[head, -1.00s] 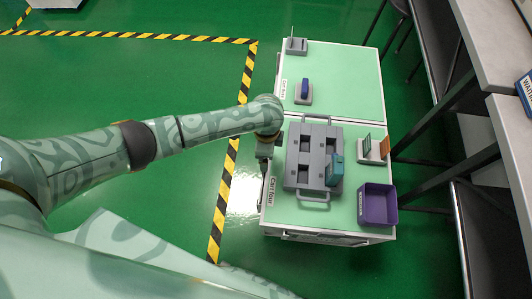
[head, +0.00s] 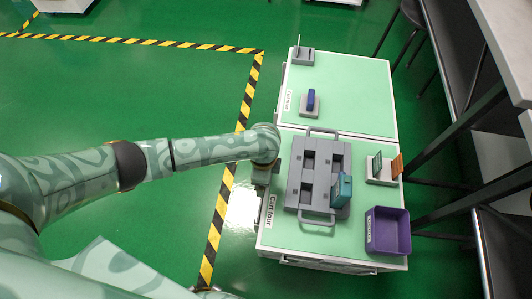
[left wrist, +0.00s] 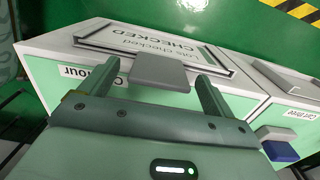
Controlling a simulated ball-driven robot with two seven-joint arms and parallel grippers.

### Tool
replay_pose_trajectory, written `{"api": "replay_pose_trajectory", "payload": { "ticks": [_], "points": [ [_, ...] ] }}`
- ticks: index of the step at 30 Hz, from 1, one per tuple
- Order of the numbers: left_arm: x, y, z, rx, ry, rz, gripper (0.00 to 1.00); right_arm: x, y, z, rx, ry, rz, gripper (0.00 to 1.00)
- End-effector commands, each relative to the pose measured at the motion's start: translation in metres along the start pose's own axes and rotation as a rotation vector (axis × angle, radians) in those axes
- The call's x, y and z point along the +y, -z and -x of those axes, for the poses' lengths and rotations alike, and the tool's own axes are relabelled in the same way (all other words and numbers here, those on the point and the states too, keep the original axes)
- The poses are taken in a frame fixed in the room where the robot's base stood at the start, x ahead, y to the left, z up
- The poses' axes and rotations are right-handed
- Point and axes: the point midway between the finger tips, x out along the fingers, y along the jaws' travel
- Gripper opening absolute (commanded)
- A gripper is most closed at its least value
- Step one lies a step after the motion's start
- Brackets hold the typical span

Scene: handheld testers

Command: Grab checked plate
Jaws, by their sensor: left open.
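The checked plate (left wrist: 143,41) is a pale framed sign reading "CHECKED", seen upside down on the white side of the cart in the left wrist view. A grey block (left wrist: 160,72) stands out at its edge nearest the gripper, perhaps its handle. My left gripper (left wrist: 156,85) is open, with one finger on each side of the block. I cannot tell whether either finger touches it. In the head view my left gripper (head: 262,188) points down beside the left edge of cart four (head: 285,235); the plate is hidden there. My right gripper is not in view.
On cart four are a grey two-handled tray (head: 320,160) with a teal tester (head: 342,190), a purple bin (head: 388,231) and a stand (head: 378,169). A blue tester (head: 311,99) is on the adjoining cart (head: 355,85). Floor left of the carts is clear, with striped tape (head: 248,95).

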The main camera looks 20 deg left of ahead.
Motion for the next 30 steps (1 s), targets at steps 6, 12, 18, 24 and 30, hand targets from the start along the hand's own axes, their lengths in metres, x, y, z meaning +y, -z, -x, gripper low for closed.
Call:
{"api": "replay_pose_trajectory", "payload": {
  "ticks": [6,12,18,24,30],
  "points": [
    [-0.001,0.000,-0.002,0.001,0.002,0.000,0.89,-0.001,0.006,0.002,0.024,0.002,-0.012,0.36],
    [-0.001,0.000,-0.002,0.001,0.002,0.000,0.58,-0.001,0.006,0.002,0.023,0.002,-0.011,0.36],
    [-0.001,0.000,-0.002,0.001,0.003,0.000,0.23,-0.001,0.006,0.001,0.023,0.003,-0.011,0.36],
    [-0.001,0.000,0.000,0.001,0.003,0.000,0.23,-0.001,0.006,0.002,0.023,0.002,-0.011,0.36],
    [-0.002,0.001,0.015,0.002,0.007,0.000,0.23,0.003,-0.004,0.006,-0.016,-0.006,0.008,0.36]
  ]
}}
